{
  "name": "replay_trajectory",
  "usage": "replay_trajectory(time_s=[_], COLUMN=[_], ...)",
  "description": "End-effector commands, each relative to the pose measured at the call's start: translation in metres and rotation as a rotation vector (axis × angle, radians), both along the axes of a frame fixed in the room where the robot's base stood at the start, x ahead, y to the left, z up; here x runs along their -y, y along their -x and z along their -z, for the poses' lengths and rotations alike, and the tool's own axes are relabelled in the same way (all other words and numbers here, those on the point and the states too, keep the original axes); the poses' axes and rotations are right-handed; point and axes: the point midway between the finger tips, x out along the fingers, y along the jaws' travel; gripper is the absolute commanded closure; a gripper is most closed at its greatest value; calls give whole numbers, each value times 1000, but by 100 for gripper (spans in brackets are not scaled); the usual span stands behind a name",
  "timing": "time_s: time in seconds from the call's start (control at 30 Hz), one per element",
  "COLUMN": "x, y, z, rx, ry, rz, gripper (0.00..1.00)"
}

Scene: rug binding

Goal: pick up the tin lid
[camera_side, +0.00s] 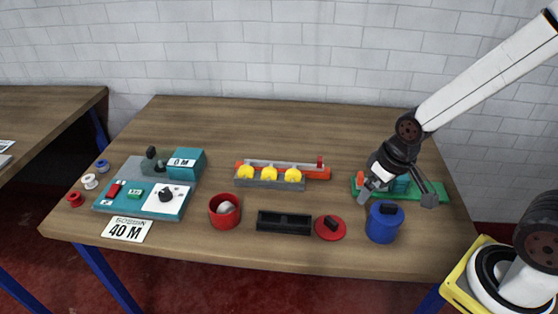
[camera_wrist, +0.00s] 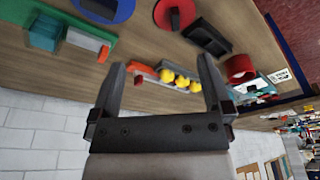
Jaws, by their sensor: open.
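A red round lid (camera_side: 331,228) with a black handle lies flat on the table, between the black tray and the blue pot. In the wrist view the red lid (camera_wrist: 165,14) is at the top edge, beyond my fingertips. An open red tin (camera_side: 224,211) with something pale inside stands further left; it also shows in the wrist view (camera_wrist: 240,67). My gripper (camera_side: 397,197) is open and empty, to the right of the lid and higher in the picture, in front of the green base. In the wrist view its two fingers (camera_wrist: 163,65) stand wide apart.
A blue pot (camera_side: 381,226) with a black piece on top stands right of the lid. A black tray (camera_side: 284,223) lies left of it. A green base (camera_side: 430,193), a rail with yellow pieces (camera_side: 270,175) and a teal machine (camera_side: 145,196) stand around. The table's back is clear.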

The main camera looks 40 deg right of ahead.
Motion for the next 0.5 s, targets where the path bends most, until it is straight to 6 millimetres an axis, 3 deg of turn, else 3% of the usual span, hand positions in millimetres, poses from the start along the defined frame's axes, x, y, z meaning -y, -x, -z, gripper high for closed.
replay_trajectory(time_s=[0.27, 0.5], x=[0, -3], y=[-2, -13], z=[1, 8], rx=[-4, -32], ry=[6, 43], rz=[-26, -204], gripper=[0, 0])
